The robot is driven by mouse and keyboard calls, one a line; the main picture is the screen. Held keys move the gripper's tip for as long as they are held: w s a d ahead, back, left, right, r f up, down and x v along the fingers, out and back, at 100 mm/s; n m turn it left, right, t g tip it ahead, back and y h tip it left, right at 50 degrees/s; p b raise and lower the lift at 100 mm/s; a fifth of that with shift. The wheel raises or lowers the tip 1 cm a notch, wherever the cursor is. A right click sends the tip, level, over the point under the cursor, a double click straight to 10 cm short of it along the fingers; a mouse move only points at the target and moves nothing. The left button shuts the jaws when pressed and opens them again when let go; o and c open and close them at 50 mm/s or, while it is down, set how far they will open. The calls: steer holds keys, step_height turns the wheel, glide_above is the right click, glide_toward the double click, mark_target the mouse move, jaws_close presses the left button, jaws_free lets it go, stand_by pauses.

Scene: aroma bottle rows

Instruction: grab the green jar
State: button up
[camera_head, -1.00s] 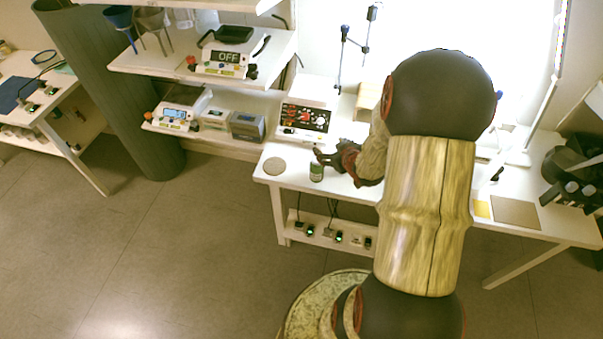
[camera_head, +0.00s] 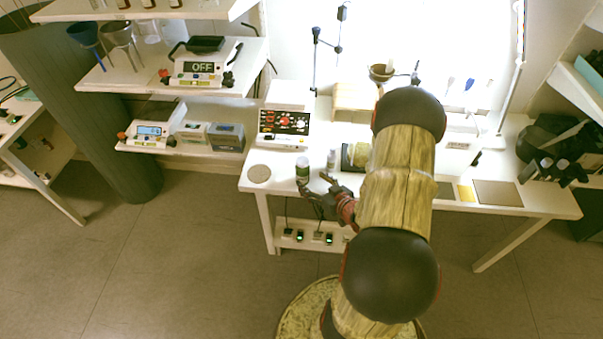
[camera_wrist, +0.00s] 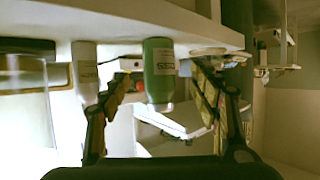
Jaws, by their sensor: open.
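The green jar (camera_head: 302,174), with a white label and pale lid, stands upright near the front edge of the white table. My gripper (camera_head: 316,183) is open and empty, just right of and below the jar. In the wrist view, which looks upside down, the jar (camera_wrist: 159,72) appears between the two spread fingers of my gripper (camera_wrist: 167,85). I cannot tell whether a finger touches it. A small white bottle (camera_head: 331,159) stands right of the jar and also shows in the wrist view (camera_wrist: 86,72).
A round grey disc (camera_head: 259,173) lies left of the jar. A device with red knobs (camera_head: 284,125) stands behind it. A dark-and-tan object (camera_head: 355,156) is right of the white bottle, partly behind my arm. The table (camera_head: 279,178) is clear between disc and jar.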

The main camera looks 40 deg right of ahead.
mark_target(307, 175)
steer(key=b+x, duration=0.1)
steer(key=x, duration=0.4)
steer(key=r+b+x, duration=0.1)
steer(key=x, duration=0.1)
steer(key=shift+w+d+f+b, duration=0.2)
steer(key=shift+w+b, duration=0.1)
steer(key=shift+w, duration=0.1)
steer(key=shift+r, duration=0.1)
steer(key=c, duration=1.4)
steer(key=shift+c, duration=0.3)
steer(key=shift+r, duration=0.1)
